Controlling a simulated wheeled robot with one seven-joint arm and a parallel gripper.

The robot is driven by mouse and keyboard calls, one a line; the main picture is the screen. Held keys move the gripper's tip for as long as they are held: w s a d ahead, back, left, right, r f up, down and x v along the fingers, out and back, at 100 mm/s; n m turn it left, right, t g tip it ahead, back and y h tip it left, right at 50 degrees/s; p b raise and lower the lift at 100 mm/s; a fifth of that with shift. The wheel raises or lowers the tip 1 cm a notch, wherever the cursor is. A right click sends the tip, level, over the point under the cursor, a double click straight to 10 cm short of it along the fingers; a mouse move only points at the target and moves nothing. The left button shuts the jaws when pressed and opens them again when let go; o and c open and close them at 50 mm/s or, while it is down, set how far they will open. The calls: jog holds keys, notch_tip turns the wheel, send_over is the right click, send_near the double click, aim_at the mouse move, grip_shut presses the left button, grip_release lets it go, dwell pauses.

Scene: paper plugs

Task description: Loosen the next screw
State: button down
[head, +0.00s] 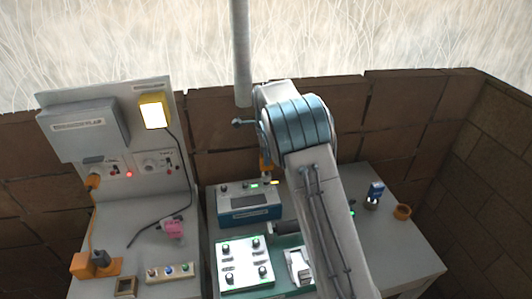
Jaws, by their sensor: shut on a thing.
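A pale square panel (245,264) lies on the bench in the lower middle of the head view. Small dark round fittings with green marks sit near its corners; they may be screws, but their heads are too small to read. My arm crosses the view from the lower right and bends above the bench. My gripper is hidden behind the arm, so its jaws and anything in them do not show.
The blue and grey box (249,204) stands behind the panel. At the left are an upright board (102,199) with a lit yellow lamp (154,112), a pink block (174,229) and a button strip (170,272). Brick walls enclose the back.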

jog(key=m, duration=1.1)
jog(key=shift+w, duration=0.2)
jog(key=shift+f+b, duration=0.3)
jog(key=shift+f, duration=0.8)
dwell(0.5)
